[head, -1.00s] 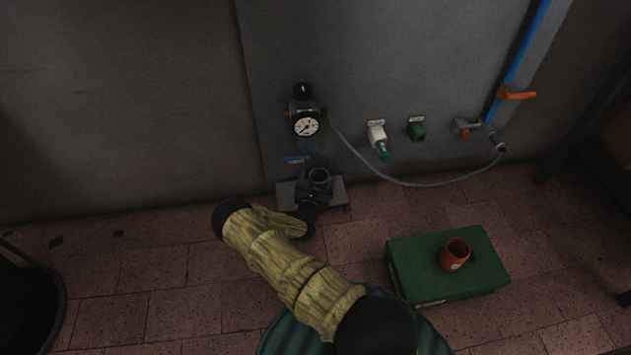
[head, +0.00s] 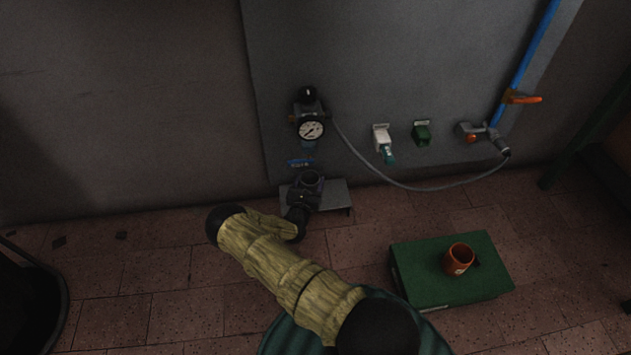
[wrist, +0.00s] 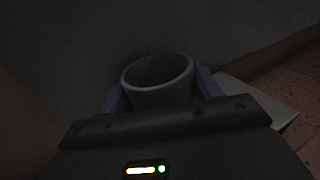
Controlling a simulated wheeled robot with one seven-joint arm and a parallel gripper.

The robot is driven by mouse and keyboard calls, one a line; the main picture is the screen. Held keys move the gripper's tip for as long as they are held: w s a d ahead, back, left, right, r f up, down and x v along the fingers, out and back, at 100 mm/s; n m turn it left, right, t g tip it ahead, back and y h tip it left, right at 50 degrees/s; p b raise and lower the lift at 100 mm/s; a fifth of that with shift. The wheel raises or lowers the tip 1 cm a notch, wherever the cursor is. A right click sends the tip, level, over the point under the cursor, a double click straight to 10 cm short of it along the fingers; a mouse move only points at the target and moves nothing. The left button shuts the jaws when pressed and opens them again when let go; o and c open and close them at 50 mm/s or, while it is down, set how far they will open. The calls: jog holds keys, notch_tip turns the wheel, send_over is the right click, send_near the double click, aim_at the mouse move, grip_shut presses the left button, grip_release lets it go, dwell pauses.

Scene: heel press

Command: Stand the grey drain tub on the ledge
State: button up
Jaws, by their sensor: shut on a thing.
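The grey drain tub (wrist: 158,84) is round and open at the top. In the wrist view it stands upright between the two purple fingers of my gripper (wrist: 160,97), which is shut on it. In the head view the tub (head: 311,180) and my gripper (head: 301,193) are at the ledge (head: 331,194), a small grey shelf on the wall below the gauge. The ledge also shows at the right in the wrist view (wrist: 258,98). The tub's underside is hidden, so I cannot tell whether it touches the ledge.
A round gauge (head: 311,130) hangs on the wall panel above the ledge. A grey hose (head: 370,171) loops right to a fitting by the blue pipe (head: 526,55). A green box (head: 420,284) with an orange mug (head: 458,259) on top is on the tiled floor at right.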

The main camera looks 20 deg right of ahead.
jog(key=shift+w+a, duration=0.2)
jog(key=shift+a, duration=0.15)
jog(key=shift+d, duration=0.1)
jog(key=o, duration=1.1)
